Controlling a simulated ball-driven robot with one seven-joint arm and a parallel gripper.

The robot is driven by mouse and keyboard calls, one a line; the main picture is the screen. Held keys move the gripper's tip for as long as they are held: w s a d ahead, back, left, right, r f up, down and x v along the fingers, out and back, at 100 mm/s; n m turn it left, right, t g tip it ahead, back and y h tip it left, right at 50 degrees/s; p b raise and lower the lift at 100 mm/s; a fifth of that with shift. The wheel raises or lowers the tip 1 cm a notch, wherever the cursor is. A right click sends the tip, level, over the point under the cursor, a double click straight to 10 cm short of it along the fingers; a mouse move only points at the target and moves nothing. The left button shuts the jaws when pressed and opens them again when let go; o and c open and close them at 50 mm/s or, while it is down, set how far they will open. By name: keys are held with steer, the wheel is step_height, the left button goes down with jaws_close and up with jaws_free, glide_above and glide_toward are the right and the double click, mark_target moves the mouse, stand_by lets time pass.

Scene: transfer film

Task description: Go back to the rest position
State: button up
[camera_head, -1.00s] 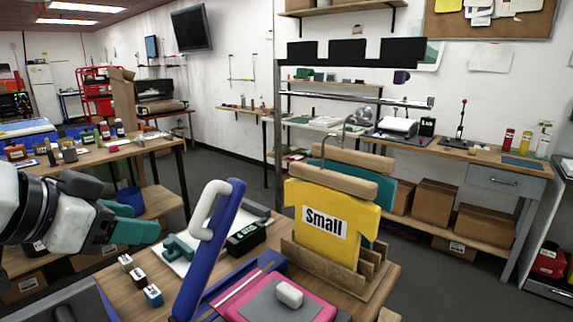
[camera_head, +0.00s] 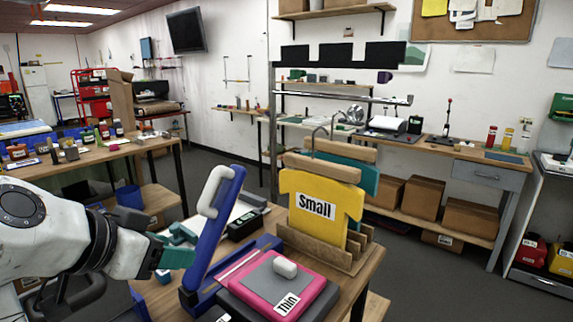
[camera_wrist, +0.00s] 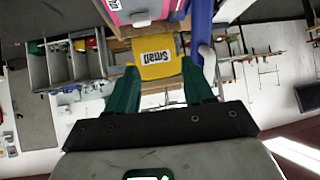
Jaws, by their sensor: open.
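My gripper (camera_head: 178,245) is in the head view at lower left, behind and left of the blue lever (camera_head: 212,240). Its teal fingers are apart with nothing seen between them. In the wrist view my gripper (camera_wrist: 160,75) also shows spread fingers, with the yellow "Small" shirt shape (camera_wrist: 155,57) beyond the gap. My white arm comes in from the left edge of the head view.
The bench (camera_head: 352,292) holds the blue lever with its pale handle, a pink plate (camera_head: 262,292) labelled "Thin" with a white block (camera_head: 285,267), and the yellow shirt shape (camera_head: 322,215) in a wooden rack. Another table (camera_head: 95,152) stands behind at left. Floor shows at right.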

steer(key=w+d+f+n+g, duration=0.2)
steer(key=d+f+g, duration=0.2)
steer(key=d+f, duration=1.8)
steer(key=s+d+f+n+g+y, duration=0.1)
steer(key=s+d+f, duration=0.45)
steer(key=d, duration=0.25)
steer(key=s+d+f+n+g, duration=0.1)
steer(key=s+d+f, duration=0.4)
steer(key=d+f, duration=0.15)
steer(key=s+d+f+y, duration=0.1)
steer(key=s+d+f, duration=0.1)
steer(key=s, duration=0.5)
steer(key=s+d+f+n+g+y, duration=0.1)
steer(key=s+d, duration=0.3)
steer(key=s, duration=0.4)
steer(key=s+d+f+g+y, duration=0.1)
steer(key=s+d+f, duration=0.2)
steer(key=s, duration=0.4)
steer(key=shift+s, duration=0.3)
